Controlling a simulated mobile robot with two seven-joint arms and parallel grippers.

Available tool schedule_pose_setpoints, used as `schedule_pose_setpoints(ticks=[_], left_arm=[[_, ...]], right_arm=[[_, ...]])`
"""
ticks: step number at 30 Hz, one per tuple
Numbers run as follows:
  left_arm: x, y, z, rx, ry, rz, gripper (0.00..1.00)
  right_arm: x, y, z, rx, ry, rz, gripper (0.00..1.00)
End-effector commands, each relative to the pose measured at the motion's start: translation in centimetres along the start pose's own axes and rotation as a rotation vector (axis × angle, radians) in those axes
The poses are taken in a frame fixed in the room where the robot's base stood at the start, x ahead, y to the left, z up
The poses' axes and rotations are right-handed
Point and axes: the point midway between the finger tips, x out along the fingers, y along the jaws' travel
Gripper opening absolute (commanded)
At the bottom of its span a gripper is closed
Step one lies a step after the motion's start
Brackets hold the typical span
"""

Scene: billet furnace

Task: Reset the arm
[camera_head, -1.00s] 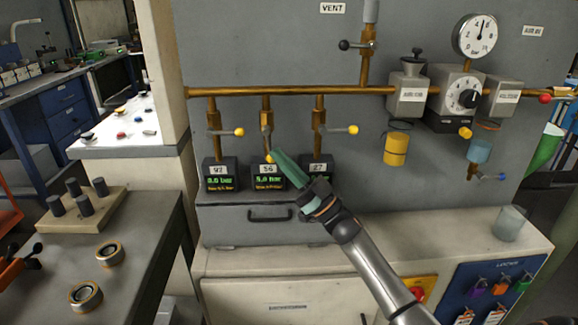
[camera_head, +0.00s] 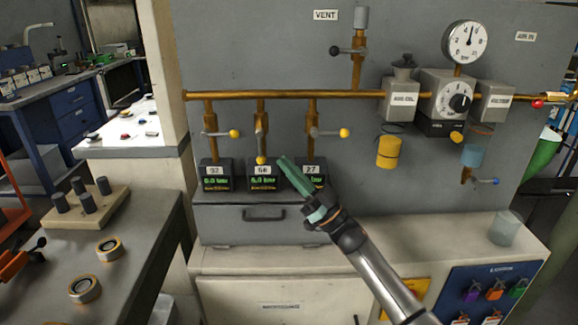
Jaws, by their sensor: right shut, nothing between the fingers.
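My right gripper (camera_head: 283,162) has green fingers and is shut and empty. Its arm (camera_head: 365,260) reaches up from the lower right. The fingertips are in front of the panel, between the middle meter (camera_head: 265,177) and the right meter (camera_head: 311,170), and the fingers cover part of the right meter. The middle valve lever with its yellow knob (camera_head: 261,160) points down, and the fingertips are apart from it to the right. The left valve knob (camera_head: 235,133) and right valve knob (camera_head: 344,132) are on levers that lie level. My left gripper is not in view.
A copper pipe (camera_head: 290,95) runs across the grey panel, with a pressure gauge (camera_head: 465,42) at upper right. A glass beaker (camera_head: 505,228) stands on the right of the ledge. A peg block (camera_head: 85,207) and two rings (camera_head: 109,249) are on the left bench.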

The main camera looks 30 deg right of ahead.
Motion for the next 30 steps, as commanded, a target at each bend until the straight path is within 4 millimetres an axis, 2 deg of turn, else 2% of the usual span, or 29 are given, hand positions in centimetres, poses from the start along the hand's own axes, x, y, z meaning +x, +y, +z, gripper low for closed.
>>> schedule_pose_setpoints(ticks=[1, 3, 10, 15, 23, 26, 29, 30], left_arm=[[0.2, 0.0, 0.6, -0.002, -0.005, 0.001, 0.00], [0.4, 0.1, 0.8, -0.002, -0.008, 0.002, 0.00], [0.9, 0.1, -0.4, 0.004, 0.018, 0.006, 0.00], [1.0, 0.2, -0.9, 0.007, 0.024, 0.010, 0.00], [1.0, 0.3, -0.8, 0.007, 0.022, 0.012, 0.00], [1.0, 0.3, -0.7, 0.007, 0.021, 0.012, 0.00], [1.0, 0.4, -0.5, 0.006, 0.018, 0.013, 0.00], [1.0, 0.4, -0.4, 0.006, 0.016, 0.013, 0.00]], right_arm=[[-2.0, 0.0, 0.6, 0.002, -0.009, 0.004, 0.00], [-3.7, -0.1, 0.7, 0.002, -0.008, 0.003, 0.00], [-8.1, -0.3, 0.8, 0.000, -0.006, 0.002, 0.00], [-9.6, -0.3, 0.8, 0.000, -0.003, 0.002, 0.00], [-9.9, -0.4, 0.9, 0.000, -0.004, 0.004, 0.00], [-10.3, -0.9, 2.0, 0.003, -0.039, 0.031, 0.00], [-11.6, -2.2, 4.9, 0.008, -0.135, 0.102, 0.00], [-12.5, -3.1, 6.5, 0.010, -0.195, 0.139, 0.00]])
